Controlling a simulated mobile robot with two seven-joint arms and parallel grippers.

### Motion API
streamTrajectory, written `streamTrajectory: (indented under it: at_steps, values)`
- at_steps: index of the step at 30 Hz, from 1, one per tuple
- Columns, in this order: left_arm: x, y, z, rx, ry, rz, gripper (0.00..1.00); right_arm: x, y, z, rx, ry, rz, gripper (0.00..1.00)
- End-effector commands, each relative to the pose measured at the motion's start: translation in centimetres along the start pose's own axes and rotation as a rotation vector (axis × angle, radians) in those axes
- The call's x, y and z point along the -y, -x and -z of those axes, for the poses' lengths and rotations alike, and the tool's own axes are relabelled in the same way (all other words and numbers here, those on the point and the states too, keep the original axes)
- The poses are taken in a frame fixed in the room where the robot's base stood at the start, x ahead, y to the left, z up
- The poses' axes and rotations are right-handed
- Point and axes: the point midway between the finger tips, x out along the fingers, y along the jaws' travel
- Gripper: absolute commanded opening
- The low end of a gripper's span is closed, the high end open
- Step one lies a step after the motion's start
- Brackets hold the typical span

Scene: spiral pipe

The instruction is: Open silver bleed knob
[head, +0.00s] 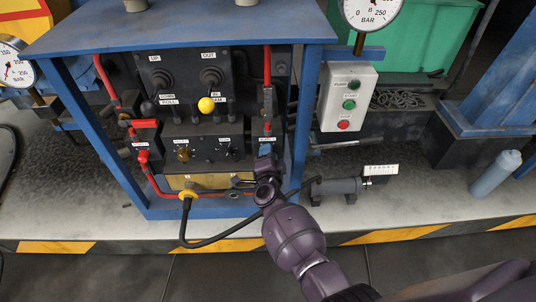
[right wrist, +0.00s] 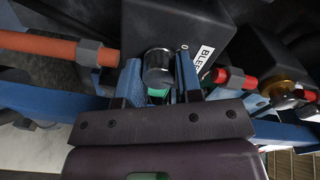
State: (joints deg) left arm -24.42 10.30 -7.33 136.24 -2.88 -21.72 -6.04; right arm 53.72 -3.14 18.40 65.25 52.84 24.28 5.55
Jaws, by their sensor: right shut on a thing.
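The silver bleed knob (right wrist: 158,68) shows in the right wrist view as a short round metal cylinder on a dark block. A white label starting "BLEE" (right wrist: 202,58) is beside it, partly cut off from sight. My right gripper (right wrist: 159,62) has one blue finger on each side of the knob and is shut on it. In the head view my right gripper (head: 266,160) is at the lower right of the black valve panel, just under a small white label (head: 267,139). It hides the knob there. My left gripper is not in view.
The panel sits inside a blue frame (head: 302,130) with red pipes and a yellow-tipped lever (head: 206,105). A pump button box (head: 347,97) is to the right. A grey cylinder (head: 337,187) lies close right of my gripper. A black hose (head: 215,240) runs along the floor edge.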

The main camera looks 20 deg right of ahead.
Motion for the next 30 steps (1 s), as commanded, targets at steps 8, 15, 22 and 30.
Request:
streamTrajectory:
  at_steps: [8,15,22,30]
  values:
    - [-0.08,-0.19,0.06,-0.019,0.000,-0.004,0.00,-0.39,0.14,-0.14,0.013,-0.258,-0.006,0.09]
    - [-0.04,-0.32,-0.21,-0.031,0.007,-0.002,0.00,-0.39,0.13,-0.15,0.022,-0.444,-0.008,0.09]
    - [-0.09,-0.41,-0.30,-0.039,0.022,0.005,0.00,-0.35,0.12,-0.14,0.026,-0.561,-0.009,0.09]
    - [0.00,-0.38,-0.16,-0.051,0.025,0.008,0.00,-0.25,0.09,-0.11,0.029,-0.623,-0.008,0.09]
